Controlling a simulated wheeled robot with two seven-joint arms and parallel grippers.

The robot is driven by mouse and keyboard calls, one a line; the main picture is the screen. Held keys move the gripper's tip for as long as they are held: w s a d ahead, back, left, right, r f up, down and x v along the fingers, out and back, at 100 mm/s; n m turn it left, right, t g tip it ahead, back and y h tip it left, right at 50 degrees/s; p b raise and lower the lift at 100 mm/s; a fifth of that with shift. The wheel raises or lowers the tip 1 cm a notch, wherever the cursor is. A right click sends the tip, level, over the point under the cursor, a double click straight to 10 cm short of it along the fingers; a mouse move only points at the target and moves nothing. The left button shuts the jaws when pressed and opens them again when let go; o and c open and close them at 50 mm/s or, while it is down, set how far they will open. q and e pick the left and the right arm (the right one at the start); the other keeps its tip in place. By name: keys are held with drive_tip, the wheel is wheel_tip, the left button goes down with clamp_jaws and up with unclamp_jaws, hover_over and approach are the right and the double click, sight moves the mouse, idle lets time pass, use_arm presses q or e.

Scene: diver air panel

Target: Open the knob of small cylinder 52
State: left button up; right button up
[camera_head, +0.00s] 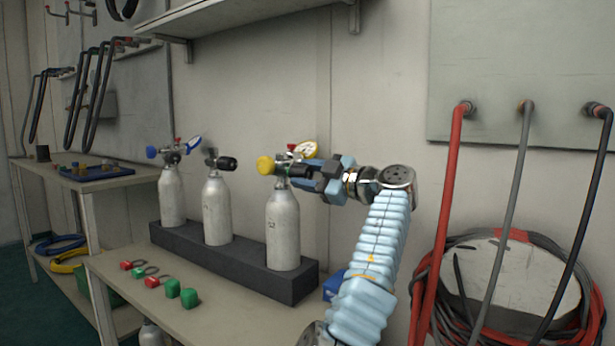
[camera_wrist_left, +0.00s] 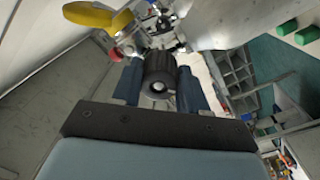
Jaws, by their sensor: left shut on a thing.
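Three small white cylinders stand upright in a dark base block (camera_head: 225,262): a left one (camera_head: 171,197), a middle one (camera_head: 217,210) and a right one (camera_head: 283,232). The right one bears a small dark mark that may read 52. Its valve has a yellow cap (camera_head: 265,165) on the left and a black knob on the right. My left gripper (camera_head: 306,171) is at this valve, shut on the black knob (camera_wrist_left: 160,77), with one finger on each side of it. The fingers partly hide the knob in the head view. My right gripper is out of view.
Red and green blocks (camera_head: 172,287) lie on the bench in front. A shelf (camera_head: 230,15) hangs above. Red, grey and black hoses (camera_head: 450,200) hang at the right.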

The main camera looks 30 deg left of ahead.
use_arm(q)
drive_tip(key=n, duration=0.5)
drive_tip(key=shift+n, duration=0.3)
drive_tip(key=n, duration=0.5)
drive_tip(key=shift+w+g+p, duration=0.1)
drive_tip(key=shift+g+p, duration=0.3)
drive_tip(key=shift+n, duration=0.3)
drive_tip(key=o, duration=1.1)
drive_tip(key=shift+c, duration=0.2)
drive_tip(key=s+d+p, duration=0.1)
drive_tip(key=d, duration=1.2)
drive_tip(key=shift+d+f+p, duration=0.3)
drive_tip(key=shift+d+p, duration=0.05)
